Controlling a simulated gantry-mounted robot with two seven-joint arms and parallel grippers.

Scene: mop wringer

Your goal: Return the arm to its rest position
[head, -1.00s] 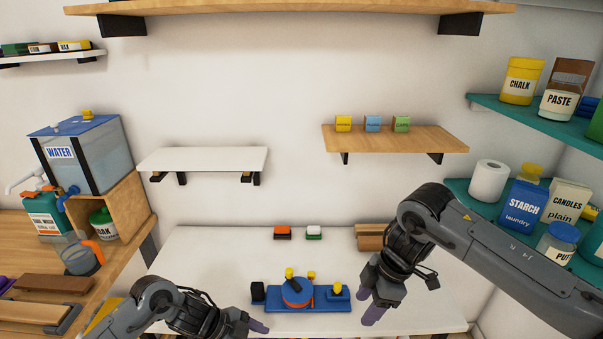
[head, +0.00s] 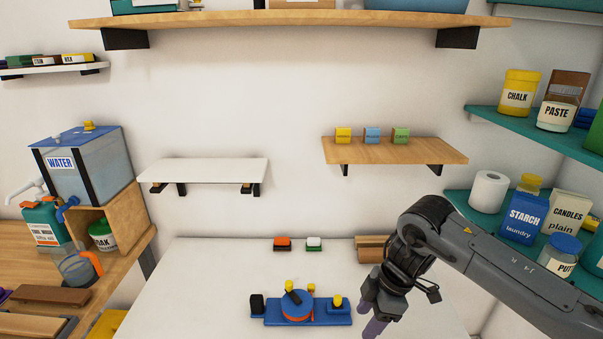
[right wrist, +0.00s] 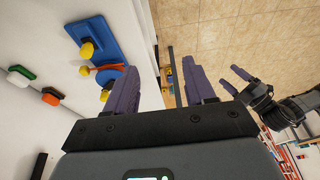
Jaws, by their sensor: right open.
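My right gripper (head: 368,312) hangs over the right part of the white table, just right of the blue device, with its fingers pointing down. In the right wrist view its two purple fingers (right wrist: 162,85) stand wide apart with nothing between them. My left arm is out of the head view. My left gripper (right wrist: 233,80) shows at the right of the right wrist view, over the floor side, with its fingers apart and nothing seen between them. The blue device (head: 330,313) has a round blue-and-orange drum and yellow knobs, and sits on the table apart from both grippers.
A red block (head: 282,244) and a green-and-white block (head: 314,244) lie at the table's back. Wooden pieces (head: 371,249) lie behind my right arm. A wooden shelf (head: 395,152) and a white shelf (head: 205,172) hang above. The table's left part (head: 195,290) is clear.

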